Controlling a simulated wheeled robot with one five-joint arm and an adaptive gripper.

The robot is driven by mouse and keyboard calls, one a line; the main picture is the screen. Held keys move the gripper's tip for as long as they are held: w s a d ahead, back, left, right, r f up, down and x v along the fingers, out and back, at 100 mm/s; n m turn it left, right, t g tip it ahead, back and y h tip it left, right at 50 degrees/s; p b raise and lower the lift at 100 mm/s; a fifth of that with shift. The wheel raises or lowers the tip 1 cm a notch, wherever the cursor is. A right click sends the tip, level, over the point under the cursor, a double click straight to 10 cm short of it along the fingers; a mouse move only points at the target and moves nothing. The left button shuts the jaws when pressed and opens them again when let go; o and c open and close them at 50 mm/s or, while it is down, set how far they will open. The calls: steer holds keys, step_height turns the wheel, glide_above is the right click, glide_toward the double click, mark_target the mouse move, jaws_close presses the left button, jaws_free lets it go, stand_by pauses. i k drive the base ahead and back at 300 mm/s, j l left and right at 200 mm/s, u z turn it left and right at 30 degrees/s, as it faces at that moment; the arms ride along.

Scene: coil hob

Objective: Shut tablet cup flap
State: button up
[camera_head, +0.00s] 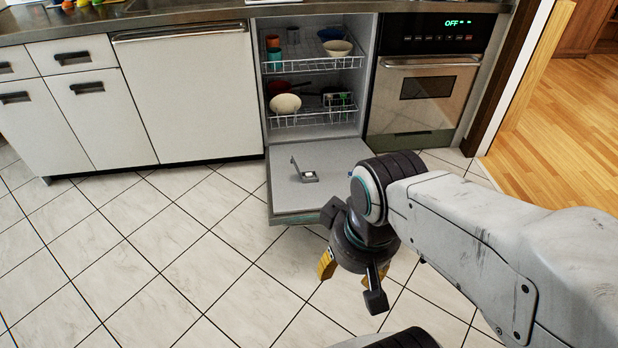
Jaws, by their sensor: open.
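The dishwasher door (330,153) is folded down and lies roughly flat, low over the floor. The small tablet cup (309,177) is set in its inner face, with a pale spot inside. Its thin flap (295,164) stands up at the cup's left side, so the cup is open. My gripper (347,275) hangs in front of the door, to the right of and nearer than the cup. It points down with its yellow-tipped fingers apart and nothing between them. It is clear of the flap. My wrist hides the door's right front corner.
Two wire racks (300,118) with bowls, cups and a pan sit inside the dishwasher. An oven (426,85) stands to its right and white cabinets (100,105) to its left. The tiled floor (160,260) in front and to the left is clear.

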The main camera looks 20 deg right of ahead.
mark_target(292, 160)
steer(key=j+z, duration=0.45)
steer(key=j, duration=0.35)
steer(key=j+z, duration=0.4)
steer(key=j, duration=0.4)
